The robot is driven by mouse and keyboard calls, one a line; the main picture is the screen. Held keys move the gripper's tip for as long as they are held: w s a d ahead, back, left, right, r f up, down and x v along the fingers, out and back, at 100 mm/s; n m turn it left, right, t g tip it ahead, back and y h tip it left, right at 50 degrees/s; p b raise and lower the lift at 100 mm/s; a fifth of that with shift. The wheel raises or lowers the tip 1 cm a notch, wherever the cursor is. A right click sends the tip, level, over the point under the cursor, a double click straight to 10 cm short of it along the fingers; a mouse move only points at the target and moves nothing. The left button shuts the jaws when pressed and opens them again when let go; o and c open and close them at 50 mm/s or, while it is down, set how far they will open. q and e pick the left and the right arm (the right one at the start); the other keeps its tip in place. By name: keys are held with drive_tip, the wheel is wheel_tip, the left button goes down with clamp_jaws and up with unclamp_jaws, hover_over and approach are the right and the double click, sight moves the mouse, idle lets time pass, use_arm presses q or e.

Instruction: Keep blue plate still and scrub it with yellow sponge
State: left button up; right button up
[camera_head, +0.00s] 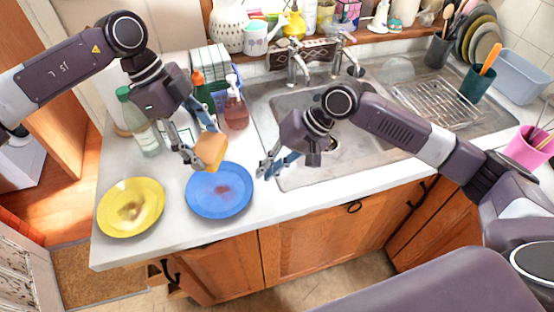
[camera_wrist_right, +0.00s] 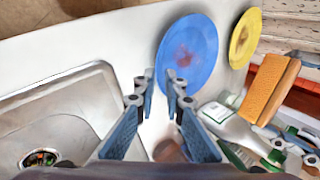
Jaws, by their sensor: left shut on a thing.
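The blue plate (camera_head: 232,205) lies on the white counter left of the sink, with a reddish-brown stain at its middle. It also shows at the top of the right wrist view (camera_wrist_right: 200,62). My left gripper (camera_head: 197,156) is shut on the yellow sponge (camera_head: 210,150), held above the plate's back-left edge; the sponge looks orange in the right wrist view (camera_wrist_right: 268,92). My right gripper (camera_head: 266,170) is open and empty, just right of the plate. In the right wrist view its fingers (camera_wrist_right: 162,82) stand apart near the plate's rim; contact cannot be told.
A yellow plate (camera_head: 150,203) with a brown stain lies left of the blue one. A clear bottle (camera_head: 139,120) and a pink soap dispenser (camera_head: 235,108) stand behind. The sink (camera_head: 300,110) is right, with a wire rack (camera_head: 440,103) beyond. The counter's front edge is close.

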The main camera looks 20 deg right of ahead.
drive_tip(key=x, duration=0.6)
drive_tip(key=shift+a+f, duration=0.2)
drive_tip(key=shift+f, duration=0.05)
clamp_jaws()
idle(0.8)
use_arm(q)
hover_over(224, 191)
drive_tip(key=a, duration=0.2)
drive_tip(key=f, duration=1.3)
drive_tip(key=shift+w+d, duration=0.25)
drive_tip(key=shift+w, duration=0.15)
drive_tip(key=shift+f, duration=0.65)
